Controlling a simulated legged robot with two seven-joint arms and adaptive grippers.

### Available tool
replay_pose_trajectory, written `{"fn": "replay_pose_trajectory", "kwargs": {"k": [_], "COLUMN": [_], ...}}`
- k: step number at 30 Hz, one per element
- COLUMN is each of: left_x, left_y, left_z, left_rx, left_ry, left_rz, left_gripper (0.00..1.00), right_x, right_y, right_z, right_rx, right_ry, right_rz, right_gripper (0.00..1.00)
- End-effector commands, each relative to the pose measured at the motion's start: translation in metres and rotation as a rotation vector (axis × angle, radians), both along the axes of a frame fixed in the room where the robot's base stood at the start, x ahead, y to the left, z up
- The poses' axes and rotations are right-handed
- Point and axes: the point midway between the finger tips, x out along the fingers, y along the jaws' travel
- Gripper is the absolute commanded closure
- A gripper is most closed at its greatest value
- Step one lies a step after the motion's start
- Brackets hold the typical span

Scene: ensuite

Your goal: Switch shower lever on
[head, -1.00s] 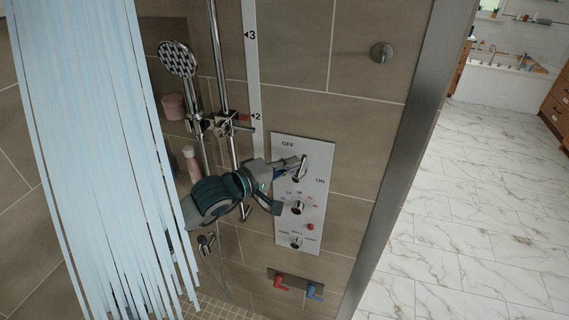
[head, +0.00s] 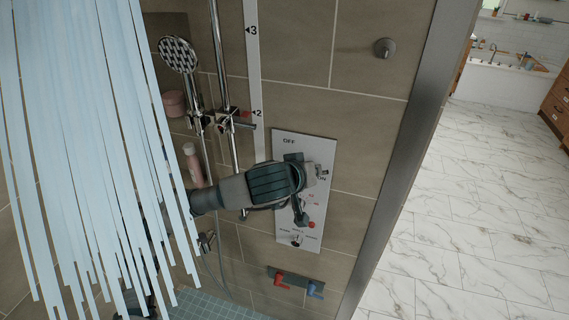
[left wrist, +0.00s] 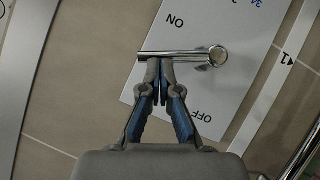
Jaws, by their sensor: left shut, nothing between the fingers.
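The white shower panel (head: 316,236) with OFF and ON marks is on the tiled wall in the head view. My left gripper (head: 312,174) is in front of its upper part and hides much of the lever. The chrome shower lever (left wrist: 185,54) shows in the left wrist view, with its round pivot at the right and its bar pointing left, below the ON mark. The OFF mark is lower down. The fingers of my left gripper (left wrist: 160,68) are shut and empty, with their tips at the bar; whether they touch cannot be told. My right gripper is not identifiable.
Light blue curtain strips (head: 85,130) hang at the left, in front of part of my arm. A shower head (head: 178,55) on a chrome rail stands left of the panel. Red and blue taps (head: 295,283) are below. The marble floor (head: 470,220) at right is clear.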

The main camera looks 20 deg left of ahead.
Motion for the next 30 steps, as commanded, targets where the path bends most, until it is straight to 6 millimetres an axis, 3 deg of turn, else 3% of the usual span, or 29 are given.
{"fn": "replay_pose_trajectory", "kwargs": {"k": [6, 10, 13, 18, 30], "left_x": [0.0, 0.0, 0.0, 0.0, -0.001], "left_y": [-0.009, -0.012, -0.014, -0.017, -0.018], "left_z": [-0.012, -0.017, -0.02, -0.023, -0.024], "left_rx": [0.185, 0.175, 0.174, 0.173, 0.172], "left_ry": [-0.007, -0.006, -0.006, -0.006, -0.005], "left_rz": [0.0, 0.001, 0.0, 0.0, -0.001], "left_gripper": [1.0, 1.0, 1.0, 1.0, 1.0], "right_x": [-0.002, -0.006, 0.019, 0.039, 0.052], "right_y": [-0.002, -0.004, -0.001, 0.005, 0.009], "right_z": [-0.016, -0.025, -0.023, -0.019, -0.015], "right_rx": [-0.003, -0.004, -0.004, 0.0, 0.002], "right_ry": [0.003, 0.009, -0.01, -0.016, -0.02], "right_rz": [0.001, 0.001, -0.001, -0.004, -0.007], "right_gripper": [0.65, 0.65, 0.65, 0.65, 0.65]}}
